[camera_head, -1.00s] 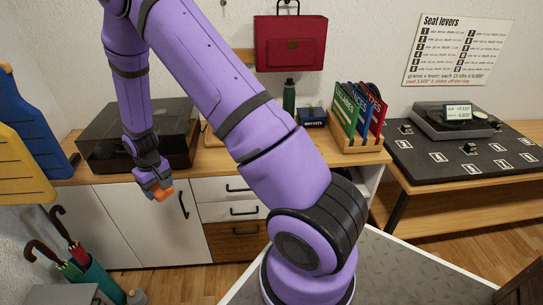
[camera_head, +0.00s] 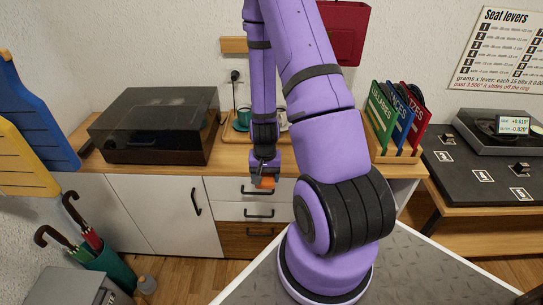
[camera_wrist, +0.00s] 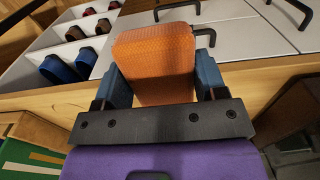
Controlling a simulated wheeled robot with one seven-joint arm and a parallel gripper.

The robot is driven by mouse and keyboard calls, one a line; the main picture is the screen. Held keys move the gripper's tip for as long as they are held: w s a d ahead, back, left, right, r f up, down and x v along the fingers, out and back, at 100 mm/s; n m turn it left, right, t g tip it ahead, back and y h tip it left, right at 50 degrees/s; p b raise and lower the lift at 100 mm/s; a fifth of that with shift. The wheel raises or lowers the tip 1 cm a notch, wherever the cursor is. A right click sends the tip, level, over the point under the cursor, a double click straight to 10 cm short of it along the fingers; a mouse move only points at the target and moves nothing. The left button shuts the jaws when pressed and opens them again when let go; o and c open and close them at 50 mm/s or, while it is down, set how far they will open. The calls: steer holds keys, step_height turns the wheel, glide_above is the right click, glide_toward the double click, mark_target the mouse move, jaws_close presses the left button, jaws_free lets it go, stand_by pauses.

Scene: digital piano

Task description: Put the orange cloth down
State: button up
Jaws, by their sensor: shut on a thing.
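The orange cloth (camera_wrist: 155,52) is a thick, folded, textured pad between the two blue fingers of my gripper (camera_wrist: 163,82) in the wrist view. My gripper is shut on it. In the head view my gripper (camera_head: 265,174) hangs in front of the white drawers, just below the counter's front edge, with a small part of the orange cloth (camera_head: 267,183) showing at its tip. The cloth appears held in the air, clear of the counter top.
The wooden counter (camera_head: 90,163) bears a dark-lidded turntable (camera_head: 155,125), a wooden tray (camera_head: 232,133) with a green cup (camera_head: 243,118), and a book rack (camera_head: 395,150). Drawer handles (camera_head: 257,191) stick out near my gripper. An umbrella stand (camera_head: 112,268) is at lower left.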

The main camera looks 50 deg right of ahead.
steer(key=w+d, duration=0.2)
steer(key=d, duration=0.2)
steer(key=w+d+f, duration=0.1)
steer(key=w+d, duration=0.1)
steer(key=d, duration=0.3)
steer(key=w+d, duration=0.3)
steer(key=d, duration=0.2)
steer(key=shift+d+f, duration=0.2)
steer(key=shift+f, duration=0.1)
steer(key=shift+a+f, duration=0.1)
steer(key=shift+f, duration=1.55)
steer(key=shift+f, duration=0.1)
steer(key=o, duration=1)
